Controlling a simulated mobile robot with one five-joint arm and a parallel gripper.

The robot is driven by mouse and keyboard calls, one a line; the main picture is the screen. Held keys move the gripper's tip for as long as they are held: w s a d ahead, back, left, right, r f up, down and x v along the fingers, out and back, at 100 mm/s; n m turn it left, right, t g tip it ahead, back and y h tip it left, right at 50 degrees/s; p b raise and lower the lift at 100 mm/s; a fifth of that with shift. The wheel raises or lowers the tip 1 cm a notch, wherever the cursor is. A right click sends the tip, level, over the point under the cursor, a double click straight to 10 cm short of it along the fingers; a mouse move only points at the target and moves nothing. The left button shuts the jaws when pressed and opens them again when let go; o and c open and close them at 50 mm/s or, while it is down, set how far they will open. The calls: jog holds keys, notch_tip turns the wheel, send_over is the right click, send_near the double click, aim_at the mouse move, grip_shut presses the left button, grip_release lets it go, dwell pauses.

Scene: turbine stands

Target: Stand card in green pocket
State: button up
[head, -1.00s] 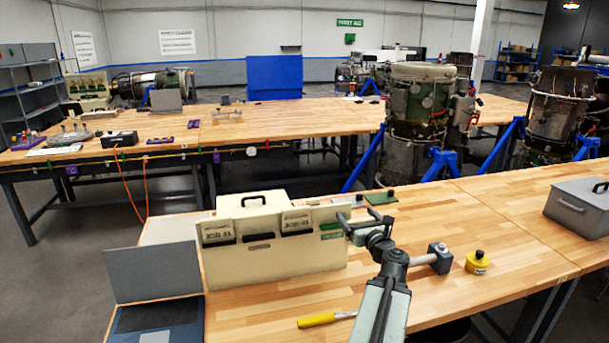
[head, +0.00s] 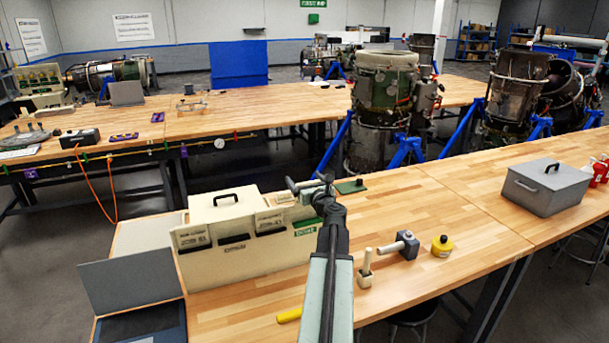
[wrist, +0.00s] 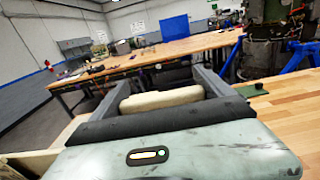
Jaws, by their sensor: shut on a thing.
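The cream card box (head: 205,262) stands on the near bench, with dark pocket slots and several pale cards along its front. The green pocket (head: 305,228) is at its right end, marked by a green label. My gripper (head: 305,186) is above the right end of the box, over the green pocket's side. In the wrist view my gripper (wrist: 160,98) is shut on a cream piece, which looks like the card (wrist: 162,99). The card's lower part is hidden, and I cannot tell whether it touches the pocket.
An open grey laptop (head: 130,282) is left of the box. To the right are a wooden-handled block (head: 366,270), a grey-headed mallet (head: 407,245), a yellow weight (head: 441,246) and a grey case (head: 545,187). A yellow handle (head: 289,315) lies in front. The bench between is clear.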

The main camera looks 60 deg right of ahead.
aim_at(297, 204)
jog(key=shift+f+b, duration=2.35)
jog(key=shift+f, duration=0.15)
jog(key=shift+a+f, duration=0.1)
jog(key=shift+f+b, duration=0.2)
jog(key=shift+b, duration=0.1)
jog(key=shift+f, duration=0.15)
jog(key=shift+f+b, duration=0.25)
jog(key=shift+b, duration=0.15)
